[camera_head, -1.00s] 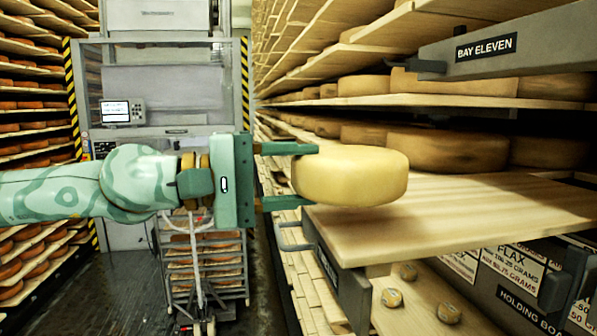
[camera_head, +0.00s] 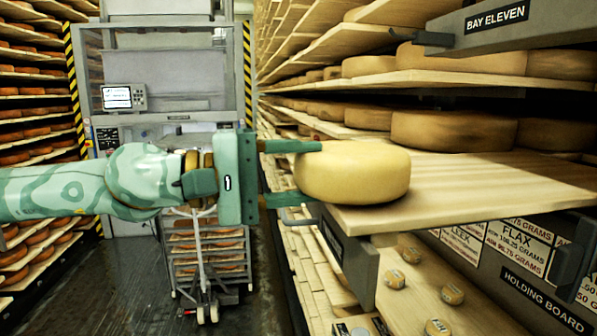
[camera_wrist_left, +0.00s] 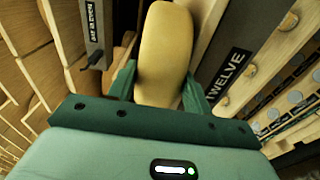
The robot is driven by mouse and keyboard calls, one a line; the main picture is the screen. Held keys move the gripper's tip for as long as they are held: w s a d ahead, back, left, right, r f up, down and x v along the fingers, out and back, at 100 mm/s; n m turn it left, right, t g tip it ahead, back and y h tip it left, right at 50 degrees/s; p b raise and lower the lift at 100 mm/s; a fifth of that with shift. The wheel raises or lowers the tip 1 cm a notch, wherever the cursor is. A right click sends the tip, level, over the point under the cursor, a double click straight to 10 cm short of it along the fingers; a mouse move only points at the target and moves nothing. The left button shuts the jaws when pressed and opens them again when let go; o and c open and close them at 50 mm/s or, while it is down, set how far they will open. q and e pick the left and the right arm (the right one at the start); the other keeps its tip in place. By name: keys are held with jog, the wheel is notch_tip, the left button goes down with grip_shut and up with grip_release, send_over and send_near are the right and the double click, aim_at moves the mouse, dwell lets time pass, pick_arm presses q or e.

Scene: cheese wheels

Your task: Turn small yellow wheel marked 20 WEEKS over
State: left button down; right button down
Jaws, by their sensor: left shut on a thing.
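A small yellow cheese wheel (camera_head: 352,172) lies flat in the head view, at the left end of a pale wooden board (camera_head: 480,185). No marking can be read on the faces that show. My left gripper (camera_head: 296,170) reaches in from the left, one finger above the other at the wheel's left side. It is shut on the wheel, which also shows between the green fingers in the left wrist view (camera_wrist_left: 163,55). Whether the wheel touches the board is hard to tell. My right gripper does not show.
Larger wheels (camera_head: 455,130) stand on the shelf behind. A grey bar marked BAY ELEVEN (camera_head: 497,17) juts out at upper right. Below, small round pieces (camera_head: 452,293) lie on a lower board beside a HOLDING BOARD label (camera_head: 541,299). A wheeled rack (camera_head: 208,250) stands in the aisle.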

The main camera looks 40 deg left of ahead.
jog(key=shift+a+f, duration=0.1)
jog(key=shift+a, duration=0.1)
pick_arm(q)
jog(key=shift+a, duration=0.15)
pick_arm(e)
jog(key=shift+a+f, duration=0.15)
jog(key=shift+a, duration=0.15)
pick_arm(q)
jog(key=shift+f+b, duration=0.15)
jog(key=shift+b, duration=0.25)
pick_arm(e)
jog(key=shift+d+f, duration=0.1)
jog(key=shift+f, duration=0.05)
pick_arm(q)
jog(key=c, duration=0.6)
grip_release()
jog(key=shift+o, duration=0.2)
jog(key=shift+s, duration=0.1)
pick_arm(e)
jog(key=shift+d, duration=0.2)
pick_arm(q)
jog(key=shift+f, duration=0.15)
